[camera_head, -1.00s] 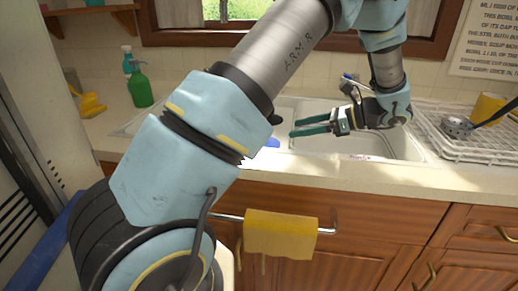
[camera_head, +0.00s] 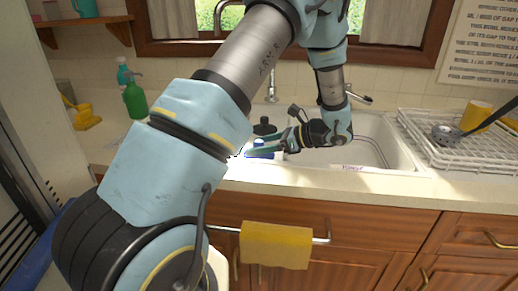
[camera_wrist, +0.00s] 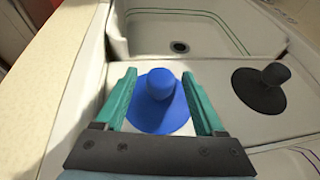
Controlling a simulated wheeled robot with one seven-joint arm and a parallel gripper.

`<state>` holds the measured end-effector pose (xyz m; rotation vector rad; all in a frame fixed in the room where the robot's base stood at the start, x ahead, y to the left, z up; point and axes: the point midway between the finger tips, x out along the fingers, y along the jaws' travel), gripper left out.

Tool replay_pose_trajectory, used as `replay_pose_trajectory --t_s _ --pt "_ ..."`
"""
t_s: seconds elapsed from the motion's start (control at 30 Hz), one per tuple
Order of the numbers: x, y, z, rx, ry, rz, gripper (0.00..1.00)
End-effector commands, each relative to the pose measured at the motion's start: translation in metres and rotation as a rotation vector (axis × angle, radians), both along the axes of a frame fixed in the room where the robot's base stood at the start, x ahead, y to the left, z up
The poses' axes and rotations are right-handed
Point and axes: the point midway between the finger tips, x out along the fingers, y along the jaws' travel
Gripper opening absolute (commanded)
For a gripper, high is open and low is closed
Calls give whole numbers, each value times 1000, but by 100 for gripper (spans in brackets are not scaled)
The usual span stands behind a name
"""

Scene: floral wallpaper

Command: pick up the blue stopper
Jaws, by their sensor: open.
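The blue stopper (camera_wrist: 160,110), a flat round disc with a knob on top, sits on the white surface of the sink unit. In the wrist view it lies between the two green fingers of my gripper (camera_wrist: 161,100), with the knob close to midway. The fingers are apart, one on each side; I cannot tell whether either touches the disc. In the head view the blue stopper (camera_head: 263,146) shows partly, with my gripper (camera_head: 264,150) over it and my arm hiding part of the area.
A black stopper (camera_wrist: 259,88) sits right of the blue one in the wrist view. A sink basin with a drain (camera_wrist: 180,47) lies beyond. In the head view, a white dish rack (camera_head: 462,140) stands at the right and a green bottle (camera_head: 136,99) at the left.

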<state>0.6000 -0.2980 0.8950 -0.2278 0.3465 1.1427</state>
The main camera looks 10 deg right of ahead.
Motion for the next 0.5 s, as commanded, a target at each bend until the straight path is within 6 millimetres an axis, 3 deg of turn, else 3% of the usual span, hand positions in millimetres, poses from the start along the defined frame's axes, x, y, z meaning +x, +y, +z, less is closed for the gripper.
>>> replay_pose_trajectory --t_s 0.23,0.5 --pt "1 1 -1 0 0 -1 71" --pt "1 1 -1 0 0 0 41"
